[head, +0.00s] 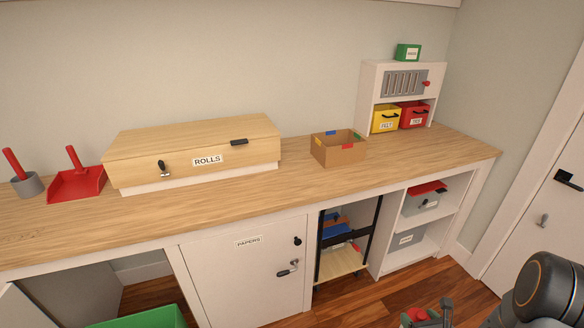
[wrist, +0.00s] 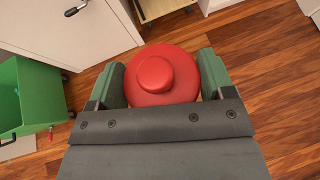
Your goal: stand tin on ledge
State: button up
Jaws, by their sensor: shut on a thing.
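The tin (wrist: 162,80) shows in the wrist view as a round red top with a raised red knob; its body below is hidden. My gripper (wrist: 160,85) is shut on it, with a green-grey finger at each side. In the head view my gripper (head: 428,316) is at the bottom edge, right of centre, with a bit of the red tin (head: 416,314) showing. It is in front of the counter, over the wooden floor. A white ledge-like edge (head: 400,2) runs along the top of the head view; I cannot tell whether it is the task's ledge.
The wooden counter (head: 235,195) holds a ROLLS box (head: 190,150), an open cardboard box (head: 338,148), a red dustpan (head: 76,183) and a white shelf unit (head: 368,85). Bare counter lies along its front. A green bin (wrist: 30,95) stands on the floor at left.

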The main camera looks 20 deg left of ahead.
aim_at(221, 199)
jog(key=u, duration=0.5)
jog(key=i, duration=0.6)
jog(key=u, duration=0.65)
